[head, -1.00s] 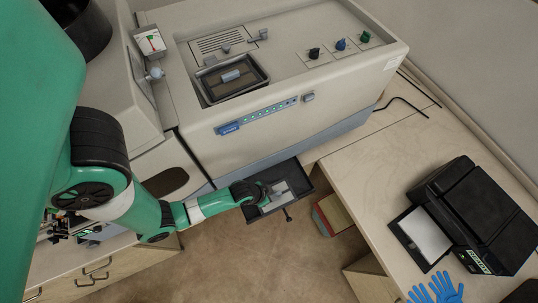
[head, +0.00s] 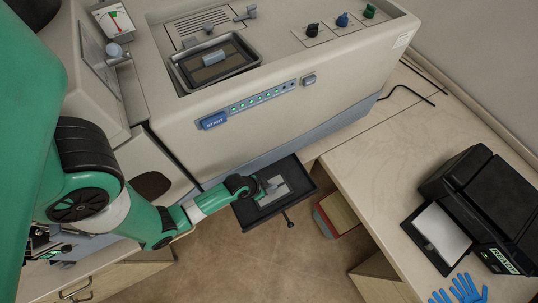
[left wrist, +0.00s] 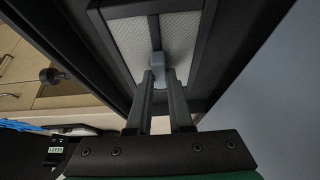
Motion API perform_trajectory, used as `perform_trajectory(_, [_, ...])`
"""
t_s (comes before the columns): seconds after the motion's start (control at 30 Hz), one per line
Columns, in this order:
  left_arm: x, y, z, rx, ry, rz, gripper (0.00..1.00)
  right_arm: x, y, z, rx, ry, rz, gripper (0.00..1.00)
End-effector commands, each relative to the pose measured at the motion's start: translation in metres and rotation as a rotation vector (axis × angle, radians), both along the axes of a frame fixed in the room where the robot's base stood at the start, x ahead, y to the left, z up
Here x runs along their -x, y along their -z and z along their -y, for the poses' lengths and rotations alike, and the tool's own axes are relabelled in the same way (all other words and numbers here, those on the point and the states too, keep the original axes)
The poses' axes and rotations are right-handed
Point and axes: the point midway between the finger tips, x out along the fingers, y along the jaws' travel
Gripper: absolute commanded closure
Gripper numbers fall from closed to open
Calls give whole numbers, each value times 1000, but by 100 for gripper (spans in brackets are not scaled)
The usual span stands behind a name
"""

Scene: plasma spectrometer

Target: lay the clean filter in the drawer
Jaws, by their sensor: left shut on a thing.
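The clean filter (head: 274,191) has pale mesh panels (left wrist: 130,42) and a grey grip tab (left wrist: 158,62). My left gripper (head: 262,189) is shut on that tab, and its fingers show in the left wrist view (left wrist: 161,78). The dark open drawer (head: 308,185) sticks out from the machine's lower front. The filter lies within the drawer's outline, with the drawer walls (left wrist: 108,45) around it. I cannot tell whether it touches the drawer floor. The gripper and wrist hide part of the drawer's left side. My right gripper is not in view.
A tray (head: 181,77) on the machine's top holds a brown filter (head: 228,69) with a grey tab. The blue START button (head: 213,120) is above the drawer. A black printer (head: 485,205) and blue gloves (head: 460,291) are on the right bench. A box (head: 338,214) stands right of the drawer.

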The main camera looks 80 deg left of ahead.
Motion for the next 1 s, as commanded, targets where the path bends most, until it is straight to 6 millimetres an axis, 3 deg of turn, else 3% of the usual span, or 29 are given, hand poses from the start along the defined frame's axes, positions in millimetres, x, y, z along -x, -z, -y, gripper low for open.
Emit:
perform_trajectory(0.13, [0, 3, 0, 0, 0, 0, 100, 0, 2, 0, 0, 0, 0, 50])
perform_trajectory(0.17, [0, 2, 0, 0, 0, 0, 78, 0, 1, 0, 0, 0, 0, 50])
perform_trajectory(0.3, [0, 1, 0, 0, 0, 0, 52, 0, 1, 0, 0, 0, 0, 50])
perform_trajectory(0.67, [1, -4, 0, 0, 0, 0, 51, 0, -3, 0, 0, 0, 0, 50])
perform_trajectory(0.87, [18, -36, 5, -1, -1, 1, 51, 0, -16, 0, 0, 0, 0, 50])
perform_trajectory(1.0, [35, -70, 10, 0, -2, 0, 51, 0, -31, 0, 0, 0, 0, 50])
